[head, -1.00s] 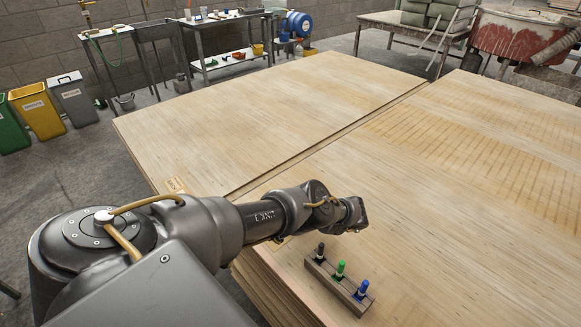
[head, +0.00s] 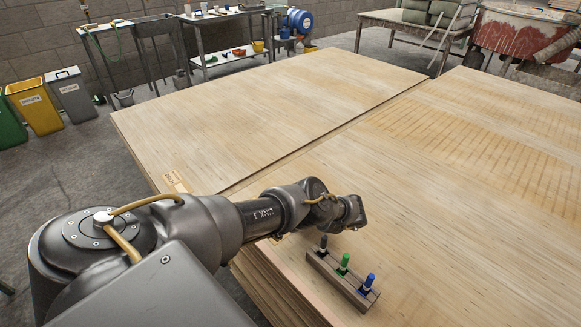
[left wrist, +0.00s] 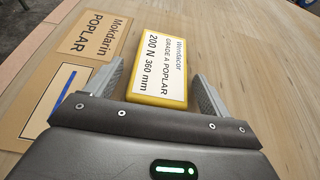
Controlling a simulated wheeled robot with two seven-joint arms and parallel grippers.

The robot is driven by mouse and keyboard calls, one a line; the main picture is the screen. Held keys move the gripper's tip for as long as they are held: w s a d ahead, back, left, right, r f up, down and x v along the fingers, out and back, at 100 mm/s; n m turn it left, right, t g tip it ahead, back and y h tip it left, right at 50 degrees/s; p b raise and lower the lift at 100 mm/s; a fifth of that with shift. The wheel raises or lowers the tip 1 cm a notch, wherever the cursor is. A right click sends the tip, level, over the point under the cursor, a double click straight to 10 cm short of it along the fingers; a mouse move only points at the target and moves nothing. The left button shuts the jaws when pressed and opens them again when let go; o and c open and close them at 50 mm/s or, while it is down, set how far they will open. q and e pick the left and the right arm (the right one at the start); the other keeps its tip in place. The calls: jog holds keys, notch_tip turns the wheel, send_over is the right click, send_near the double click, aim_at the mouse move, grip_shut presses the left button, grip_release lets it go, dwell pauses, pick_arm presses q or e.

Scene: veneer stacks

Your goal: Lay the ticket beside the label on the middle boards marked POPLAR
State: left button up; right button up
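The label (left wrist: 93,33), a brown card reading Mokdarin POPLAR, lies on the middle boards (head: 260,110) near their edge. It also shows in the head view (head: 174,181), partly behind my arm. The ticket (left wrist: 160,65), white-faced with yellow edges and reading GRADE A POPLAR, is just right of the label in the left wrist view. My left gripper (left wrist: 158,72) is open, with a finger on each side of the ticket and a visible gap on both sides. I cannot tell whether the ticket's underside touches the boards. My right gripper is in no view.
A brown card with a blue line (left wrist: 62,100) lies below the label. A pen block (head: 340,277) with black, green and blue pens stands on the nearer stack (head: 450,200). A narrow gap separates the stacks. The board tops are otherwise clear.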

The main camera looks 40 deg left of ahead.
pick_arm(q)
jog(key=shift+f, duration=0.2)
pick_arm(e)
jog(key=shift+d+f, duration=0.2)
pick_arm(q)
jog(key=shift+d+r, duration=0.1)
jog(key=shift+r, duration=0.1)
jog(key=p+v, duration=0.2)
jog(key=v, duration=0.1)
jog(key=p+v, duration=0.2)
jog(key=v, duration=0.1)
jog(key=shift+w+d+r+p, duration=0.1)
jog(key=shift+d+r+p, duration=0.15)
jog(key=shift+r+p, duration=0.15)
jog(key=p+v, duration=0.1)
jog(key=v, duration=0.4)
jog(key=shift+f, duration=0.2)
jog(key=shift+d, duration=0.25)
jog(key=shift+r, duration=0.1)
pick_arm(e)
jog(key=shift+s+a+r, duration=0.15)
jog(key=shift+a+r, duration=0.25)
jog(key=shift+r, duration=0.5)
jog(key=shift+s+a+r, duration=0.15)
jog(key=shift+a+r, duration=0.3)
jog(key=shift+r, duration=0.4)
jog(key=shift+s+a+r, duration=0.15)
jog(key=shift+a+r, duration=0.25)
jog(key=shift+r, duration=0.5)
